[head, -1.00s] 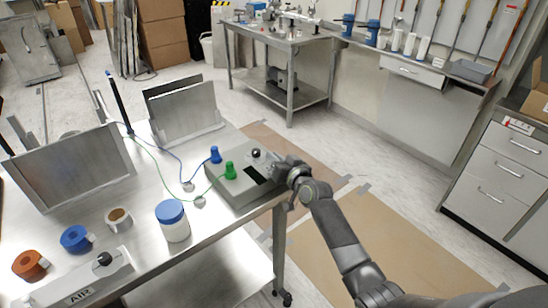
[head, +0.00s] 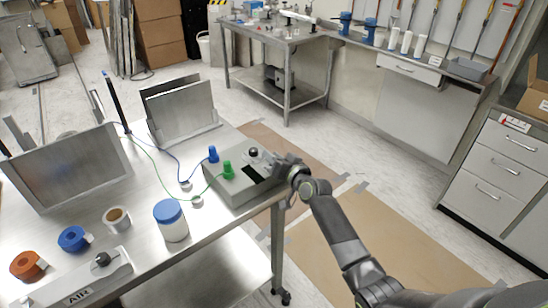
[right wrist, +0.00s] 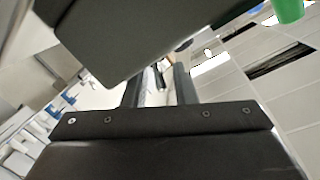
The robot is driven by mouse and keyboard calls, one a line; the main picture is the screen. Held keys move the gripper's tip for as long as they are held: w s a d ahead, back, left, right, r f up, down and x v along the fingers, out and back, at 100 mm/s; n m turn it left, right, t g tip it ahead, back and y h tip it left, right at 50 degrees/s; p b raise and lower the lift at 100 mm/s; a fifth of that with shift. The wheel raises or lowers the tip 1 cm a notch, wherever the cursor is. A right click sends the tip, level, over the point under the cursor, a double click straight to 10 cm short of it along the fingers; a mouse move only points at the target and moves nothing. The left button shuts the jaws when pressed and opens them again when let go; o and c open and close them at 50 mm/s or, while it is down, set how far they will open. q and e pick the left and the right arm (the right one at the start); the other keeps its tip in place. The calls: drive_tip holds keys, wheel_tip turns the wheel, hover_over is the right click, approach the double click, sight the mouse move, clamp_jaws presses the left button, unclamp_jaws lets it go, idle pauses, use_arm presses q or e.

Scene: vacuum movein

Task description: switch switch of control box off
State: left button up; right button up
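The control box (head: 238,190) is a grey box on the right end of the metal table in the head view. A blue plug (head: 213,155) and a green plug (head: 228,170) stand on it, with a black round knob (head: 253,152) behind them. My right gripper (head: 272,163) is at the box's right edge, close to the knob. It hides that part of the box, and I cannot make out the switch. In the right wrist view, two dark finger-like bars (right wrist: 160,88) stand apart, but their tips are unclear. The green plug (right wrist: 289,10) is at the top right. My left gripper is not in view.
The metal table (head: 150,235) also holds a white jar with a blue lid (head: 170,222), tape rolls (head: 73,238), an AIR valve box (head: 85,283) and upright metal plates (head: 70,165). Thin wires run from the plugs.

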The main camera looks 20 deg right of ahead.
drive_tip(key=shift+s, duration=0.1)
drive_tip(key=v, duration=1.7)
drive_tip(key=shift+d, duration=0.15)
drive_tip(key=s+d+f+g+h, duration=0.15)
drive_tip(key=s+f, duration=0.25)
drive_tip(key=f, duration=0.7)
drive_tip(key=s+d+f+g+h, duration=0.1)
drive_tip(key=s+d+f+g, duration=0.2)
drive_tip(key=f, duration=0.8)
drive_tip(key=s+d+f+g+h, duration=0.2)
drive_tip(key=s+f, duration=0.2)
drive_tip(key=f, duration=0.6)
drive_tip(key=s+a+f+n+g, duration=0.1)
drive_tip(key=s+f+g, duration=0.1)
drive_tip(key=s+f, duration=0.5)
drive_tip(key=s+f+n+g, duration=0.1)
drive_tip(key=s+f+g, duration=0.2)
drive_tip(key=s+f, duration=0.4)
drive_tip(key=s+a+f+g, duration=0.1)
drive_tip(key=s+f+g, duration=0.2)
drive_tip(key=s, duration=1.8)
wheel_tip(320, 180, down, 4)
drive_tip(key=shift+s+a+f+n, duration=0.1)
drive_tip(key=shift+s+a+n, duration=0.05)
drive_tip(key=shift+a+n, duration=0.25)
